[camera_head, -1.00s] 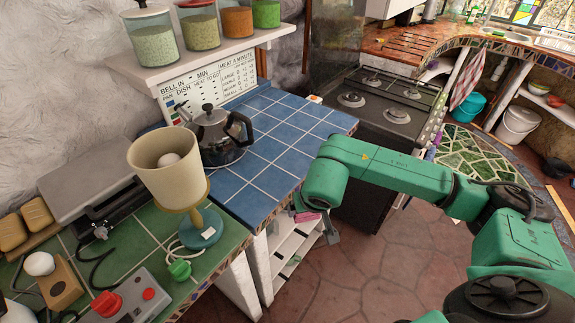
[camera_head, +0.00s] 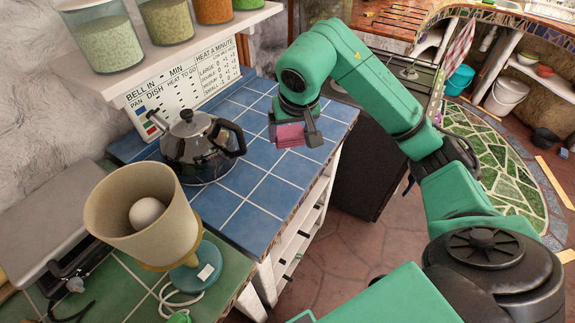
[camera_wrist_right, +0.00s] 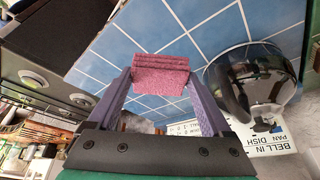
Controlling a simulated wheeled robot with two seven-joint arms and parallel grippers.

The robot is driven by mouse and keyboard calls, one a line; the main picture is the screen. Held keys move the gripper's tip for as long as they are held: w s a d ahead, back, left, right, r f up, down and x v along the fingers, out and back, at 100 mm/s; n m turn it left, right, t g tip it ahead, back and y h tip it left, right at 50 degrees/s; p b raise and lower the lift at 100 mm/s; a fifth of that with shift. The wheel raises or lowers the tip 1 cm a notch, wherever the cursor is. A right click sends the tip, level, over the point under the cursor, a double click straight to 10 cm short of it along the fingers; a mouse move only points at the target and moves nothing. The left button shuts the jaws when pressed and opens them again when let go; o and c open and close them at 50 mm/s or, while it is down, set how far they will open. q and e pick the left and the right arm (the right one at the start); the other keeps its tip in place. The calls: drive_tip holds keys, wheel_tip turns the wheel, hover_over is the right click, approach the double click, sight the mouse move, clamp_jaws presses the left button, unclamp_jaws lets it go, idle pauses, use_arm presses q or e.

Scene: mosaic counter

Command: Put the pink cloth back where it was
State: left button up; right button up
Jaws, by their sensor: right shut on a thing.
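The pink cloth (camera_head: 290,135) is a small folded pad held between the fingers of my right gripper (camera_head: 295,134), above the blue tiled counter (camera_head: 262,187). In the right wrist view the pink cloth (camera_wrist_right: 160,74) sits between the fingertips of my right gripper (camera_wrist_right: 160,84), with blue tiles behind it. Whether the cloth touches the tiles I cannot tell. My left gripper is not in view.
A black and steel kettle (camera_head: 197,150) stands on the blue tiles left of my right gripper. A lamp with a cream shade (camera_head: 140,215) stands on the green tiles in front. A shelf of jars (camera_head: 180,50) is above. Blue tiles right of the kettle are clear.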

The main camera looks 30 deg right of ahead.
sight(291, 147)
wheel_tip(291, 147, down, 6)
drive_tip(key=shift+r+p, duration=0.1)
drive_tip(key=shift+p, duration=0.25)
drive_tip(key=f, duration=0.4)
drive_tip(key=f+p, duration=0.1)
drive_tip(key=f, duration=0.1)
drive_tip(key=shift+w+d+f, duration=0.1)
drive_tip(key=shift+w+f, duration=0.05)
drive_tip(key=shift+w, duration=0.25)
drive_tip(key=shift+f, duration=0.4)
drive_tip(key=o, duration=1.1)
drive_tip(key=shift+r, duration=0.5)
use_arm(q)
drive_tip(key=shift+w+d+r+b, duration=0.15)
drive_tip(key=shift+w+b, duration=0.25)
drive_tip(key=shift+b, duration=0.5)
use_arm(e)
drive_tip(key=v, duration=1.1)
drive_tip(key=shift+s+r, duration=0.15)
drive_tip(key=shift+r, duration=0.05)
